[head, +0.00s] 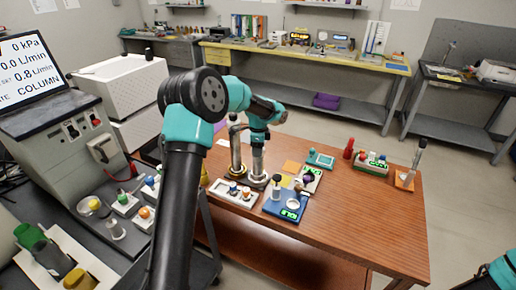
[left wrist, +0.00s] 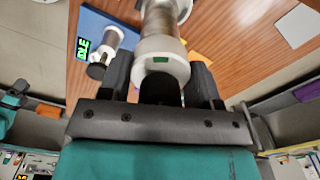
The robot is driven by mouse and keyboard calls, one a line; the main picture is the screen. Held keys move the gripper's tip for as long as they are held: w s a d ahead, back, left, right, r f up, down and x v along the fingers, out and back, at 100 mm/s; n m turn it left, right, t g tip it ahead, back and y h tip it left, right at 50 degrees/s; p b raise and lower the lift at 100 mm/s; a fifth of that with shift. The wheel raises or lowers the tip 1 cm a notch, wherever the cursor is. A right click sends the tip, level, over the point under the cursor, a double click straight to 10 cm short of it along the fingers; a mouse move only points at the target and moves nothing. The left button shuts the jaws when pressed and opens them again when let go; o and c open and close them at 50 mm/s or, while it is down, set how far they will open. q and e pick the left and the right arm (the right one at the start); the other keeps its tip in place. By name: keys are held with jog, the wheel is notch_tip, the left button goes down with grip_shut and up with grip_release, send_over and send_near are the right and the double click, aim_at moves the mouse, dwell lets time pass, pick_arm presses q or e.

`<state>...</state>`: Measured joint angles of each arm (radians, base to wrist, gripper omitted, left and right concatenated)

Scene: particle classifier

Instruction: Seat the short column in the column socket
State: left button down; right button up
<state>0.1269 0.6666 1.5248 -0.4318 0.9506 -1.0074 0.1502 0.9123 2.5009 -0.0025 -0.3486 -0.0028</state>
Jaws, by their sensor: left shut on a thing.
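My left gripper (head: 262,138) points down over the wooden table and is shut on the upper end of a metal column (head: 258,163). In the left wrist view my fingers (left wrist: 161,84) close on both sides of this column (left wrist: 160,48), at its white collar with a green mark. Its lower end is near a round base (head: 256,181); I cannot tell whether they touch. A second column (head: 235,150) with a brass-coloured foot stands just to its left. I cannot tell for certain which is the short one, or pick out the column socket. My right gripper is out of view.
A blue scale (head: 270,207) and a white tray (head: 219,188) with coloured-cap vials stand close by. A black-capped cylinder (left wrist: 105,50) is beside the held column in the left wrist view. An instrument (head: 62,128) with a screen stands left. The table's right front is clear.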

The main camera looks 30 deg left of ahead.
pick_arm(q)
jog(key=s+d+r, duration=0.1)
jog(key=s+d, duration=0.6)
jog(key=s, duration=0.5)
jog(key=shift+s+d+r, duration=0.2)
jog(key=shift+d+r, duration=0.05)
jog(key=shift+d, duration=0.1)
jog(key=shift+w+d, duration=0.1)
